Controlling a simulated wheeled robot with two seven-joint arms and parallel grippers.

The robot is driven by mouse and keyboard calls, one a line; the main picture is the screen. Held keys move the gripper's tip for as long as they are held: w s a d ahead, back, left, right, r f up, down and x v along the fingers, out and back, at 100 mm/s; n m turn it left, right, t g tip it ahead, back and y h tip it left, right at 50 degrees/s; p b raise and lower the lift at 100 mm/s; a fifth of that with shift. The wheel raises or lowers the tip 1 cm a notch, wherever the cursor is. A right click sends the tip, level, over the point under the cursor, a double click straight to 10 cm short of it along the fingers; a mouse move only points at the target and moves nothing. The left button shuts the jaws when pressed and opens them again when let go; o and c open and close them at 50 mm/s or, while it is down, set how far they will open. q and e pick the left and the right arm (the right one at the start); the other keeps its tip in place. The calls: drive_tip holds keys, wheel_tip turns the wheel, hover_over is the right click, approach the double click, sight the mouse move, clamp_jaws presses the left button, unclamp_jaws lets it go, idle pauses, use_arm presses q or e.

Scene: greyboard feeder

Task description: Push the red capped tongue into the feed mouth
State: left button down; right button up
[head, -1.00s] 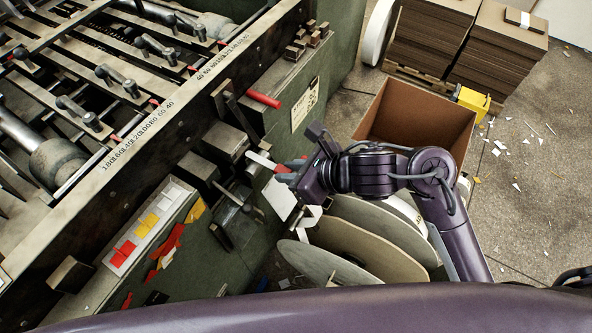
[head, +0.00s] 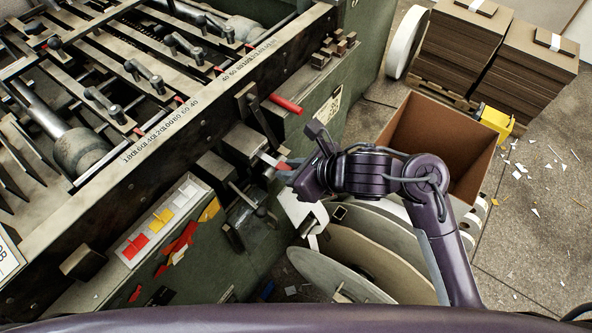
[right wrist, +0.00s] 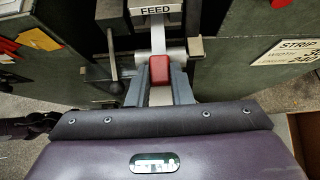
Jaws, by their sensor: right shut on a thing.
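The red capped tongue is a pale flat strip with a red cap. In the right wrist view the red cap (right wrist: 159,70) sits between my two fingers, and the pale strip runs from it up to the plate marked FEED (right wrist: 157,10). The strip's far end is at the feed mouth under that plate; how deep it sits I cannot tell. In the head view my right gripper (head: 289,170) is shut on the cap beside the machine's front block (head: 245,143). The cap is partly hidden there. My left gripper is not in view.
A red handle (head: 286,104) sticks out of the machine above the gripper. A lever (right wrist: 112,55) stands left of the mouth. Large reels (head: 350,250) lie below my right arm. An open cardboard box (head: 465,140) stands behind it, near stacked board (head: 460,50).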

drive_tip(key=shift+w+a+b, duration=0.35)
drive_tip(key=shift+w+a, duration=0.2)
drive_tip(key=shift+a, duration=0.2)
drive_tip(key=shift+a, duration=0.1)
idle(0.3)
drive_tip(key=o, duration=0.9)
drive_tip(key=shift+f, duration=0.1)
